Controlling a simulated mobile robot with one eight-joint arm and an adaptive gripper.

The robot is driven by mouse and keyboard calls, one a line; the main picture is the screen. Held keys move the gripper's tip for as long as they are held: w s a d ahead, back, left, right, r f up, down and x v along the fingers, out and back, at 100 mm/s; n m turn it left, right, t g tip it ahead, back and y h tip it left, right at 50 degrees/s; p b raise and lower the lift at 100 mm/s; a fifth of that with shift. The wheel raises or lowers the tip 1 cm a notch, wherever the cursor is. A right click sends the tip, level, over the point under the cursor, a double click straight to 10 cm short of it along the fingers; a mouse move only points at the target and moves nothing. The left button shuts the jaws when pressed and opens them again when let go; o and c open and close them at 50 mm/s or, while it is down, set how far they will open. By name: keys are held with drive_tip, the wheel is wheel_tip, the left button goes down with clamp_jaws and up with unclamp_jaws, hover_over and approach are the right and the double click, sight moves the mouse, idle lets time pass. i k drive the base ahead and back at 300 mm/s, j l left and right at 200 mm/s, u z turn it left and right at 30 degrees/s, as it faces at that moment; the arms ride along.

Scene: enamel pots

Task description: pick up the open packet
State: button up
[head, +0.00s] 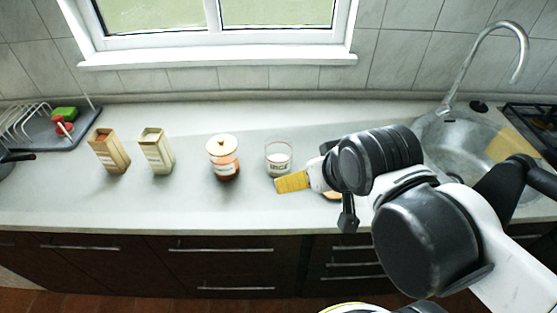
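Two upright paper packets stand side by side on the left part of the counter. The left packet (109,152) is tan-brown with a reddish label. The right packet (156,151) is paler, with a light top. Both tops look open, but the view is too small to be sure. My arm reaches in from the right, and my gripper (320,178) is over the counter, well to the right of both packets. The arm's links hide much of the gripper, so its fingers cannot be made out clearly. Neither packet is touched.
A jar (224,160) with a wooden lid and a glass jar (279,158) with white contents stand between the packets and my gripper. A dish rack (24,124) is at far left, a sink (440,135) at right. Counter (110,205) in front of the packets is clear.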

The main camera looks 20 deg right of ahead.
sight(153, 143)
drive_tip(key=j+z, duration=0.2)
drive_tip(key=j, duration=0.25)
drive_tip(key=j+z, duration=0.2)
drive_tip(key=j, duration=0.3)
drive_tip(key=j+z, duration=0.2)
drive_tip(key=j, duration=0.25)
drive_tip(key=j+z, duration=0.25)
drive_tip(key=j, duration=0.2)
drive_tip(key=k+j+z, duration=0.2)
drive_tip(key=j, duration=0.25)
drive_tip(key=j+z, duration=0.2)
drive_tip(key=j, duration=0.25)
drive_tip(key=k+j+z, duration=0.2)
drive_tip(key=j, duration=0.2)
drive_tip(key=k+j+z, duration=0.2)
drive_tip(key=j, duration=0.2)
